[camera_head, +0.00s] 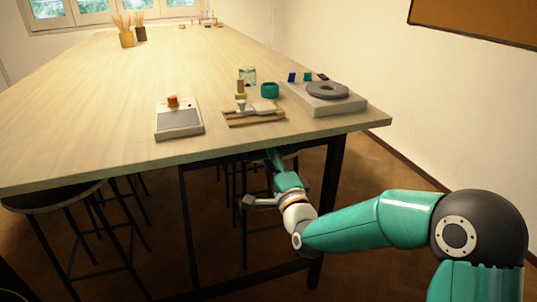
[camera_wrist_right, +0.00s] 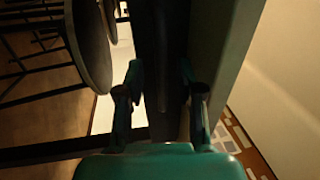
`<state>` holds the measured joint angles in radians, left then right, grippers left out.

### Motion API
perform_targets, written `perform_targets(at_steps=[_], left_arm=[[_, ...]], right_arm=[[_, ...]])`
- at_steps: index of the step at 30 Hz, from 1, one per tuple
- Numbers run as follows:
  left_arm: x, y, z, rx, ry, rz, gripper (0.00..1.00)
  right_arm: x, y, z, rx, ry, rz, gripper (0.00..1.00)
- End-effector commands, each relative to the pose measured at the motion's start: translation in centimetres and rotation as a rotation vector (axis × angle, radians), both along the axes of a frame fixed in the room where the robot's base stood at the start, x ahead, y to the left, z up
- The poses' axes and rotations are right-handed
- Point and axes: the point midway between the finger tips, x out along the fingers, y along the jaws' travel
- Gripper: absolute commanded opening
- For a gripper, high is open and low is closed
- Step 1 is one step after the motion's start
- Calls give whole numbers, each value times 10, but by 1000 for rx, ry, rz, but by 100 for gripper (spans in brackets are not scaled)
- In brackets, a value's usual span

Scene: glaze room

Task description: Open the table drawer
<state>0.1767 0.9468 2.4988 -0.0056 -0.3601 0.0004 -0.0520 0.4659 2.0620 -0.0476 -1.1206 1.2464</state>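The long wooden table (camera_head: 95,100) fills much of the head view. No drawer front or handle can be made out clearly under its top. My right gripper (camera_head: 275,160) is at the table's near edge, toward the right end, with its tips at or just under the tabletop. In the right wrist view, the fingers of my right gripper (camera_wrist_right: 160,85) are apart. A dark bar (camera_wrist_right: 165,50) runs between or behind them; I cannot tell whether they touch it. My left gripper is not in view.
A scale-like device (camera_head: 180,122), a small wooden tray (camera_head: 253,118) and a grey turntable unit (camera_head: 327,92) stand near the table's front edge. Dark table legs (camera_head: 334,180) flank my right gripper. Stools (camera_head: 55,199) stand under the table. A wall is at the right.

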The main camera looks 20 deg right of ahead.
Motion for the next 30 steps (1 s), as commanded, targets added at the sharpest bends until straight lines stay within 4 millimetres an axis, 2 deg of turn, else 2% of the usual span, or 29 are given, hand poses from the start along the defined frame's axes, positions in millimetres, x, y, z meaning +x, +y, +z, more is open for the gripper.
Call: perform_targets(at_steps=[6,14,15,17,21,30], left_arm=[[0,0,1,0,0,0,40],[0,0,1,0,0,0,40],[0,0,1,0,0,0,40],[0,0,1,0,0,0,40],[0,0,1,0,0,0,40],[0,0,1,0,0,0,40]], right_arm=[[15,1,3,0,1,1,37],[16,1,3,0,1,2,37],[16,1,3,0,1,2,35],[16,1,3,0,1,2,25],[16,1,3,0,1,2,2],[16,2,2,1,3,2,0]])
